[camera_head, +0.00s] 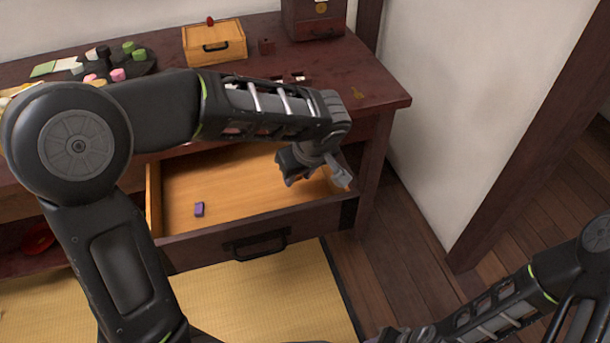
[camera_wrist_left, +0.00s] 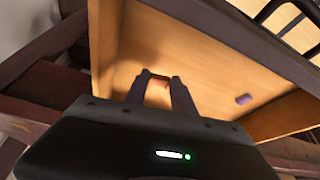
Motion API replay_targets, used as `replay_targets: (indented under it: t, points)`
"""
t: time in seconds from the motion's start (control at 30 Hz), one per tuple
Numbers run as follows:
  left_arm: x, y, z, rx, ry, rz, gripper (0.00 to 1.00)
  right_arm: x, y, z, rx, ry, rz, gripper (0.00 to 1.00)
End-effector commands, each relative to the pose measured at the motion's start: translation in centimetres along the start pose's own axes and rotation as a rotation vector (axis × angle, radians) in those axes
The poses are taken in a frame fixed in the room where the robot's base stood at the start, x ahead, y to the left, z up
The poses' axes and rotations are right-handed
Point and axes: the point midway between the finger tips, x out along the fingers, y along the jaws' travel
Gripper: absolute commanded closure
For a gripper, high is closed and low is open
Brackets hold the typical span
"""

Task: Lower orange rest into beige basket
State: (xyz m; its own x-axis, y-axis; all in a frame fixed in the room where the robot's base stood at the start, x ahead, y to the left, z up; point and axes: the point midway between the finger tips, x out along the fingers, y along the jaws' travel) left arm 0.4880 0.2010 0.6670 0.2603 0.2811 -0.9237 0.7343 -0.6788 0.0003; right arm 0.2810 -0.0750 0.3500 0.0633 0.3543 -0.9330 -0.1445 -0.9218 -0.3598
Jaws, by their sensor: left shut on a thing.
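My left gripper (camera_wrist_left: 160,82) is over the right part of an open wooden drawer (camera_head: 240,190), which also shows in the left wrist view (camera_wrist_left: 215,55). It is shut on a small orange thing (camera_wrist_left: 165,86), which I take to be the orange rest, mostly hidden by the dark fingers. In the head view the gripper (camera_head: 338,178) hides what it holds. No beige basket shows clearly in either view.
A small purple block (camera_head: 199,209) lies in the drawer. On the dark table (camera_head: 375,85) stand a light wooden box (camera_head: 228,43), a dark chest (camera_head: 315,20) and a black tray (camera_head: 140,67) with colored pieces. The drawer's raised front (camera_head: 205,247) edges the space.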

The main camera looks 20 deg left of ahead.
Motion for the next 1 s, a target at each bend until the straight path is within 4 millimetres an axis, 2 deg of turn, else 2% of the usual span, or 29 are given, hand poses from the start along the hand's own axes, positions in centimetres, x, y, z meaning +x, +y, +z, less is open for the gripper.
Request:
replay_targets:
  t: [0.6,1.0]
  points:
    - [-5.2,-8.9,-7.8,-0.005,0.001,0.0,1.0,-3.9,-1.6,0.1,-0.005,-0.002,-0.001,0.64]
    - [-7.9,-15.3,-13.0,-0.006,0.001,0.0,1.0,-6.6,-2.6,0.1,-0.007,-0.002,-0.001,0.64]
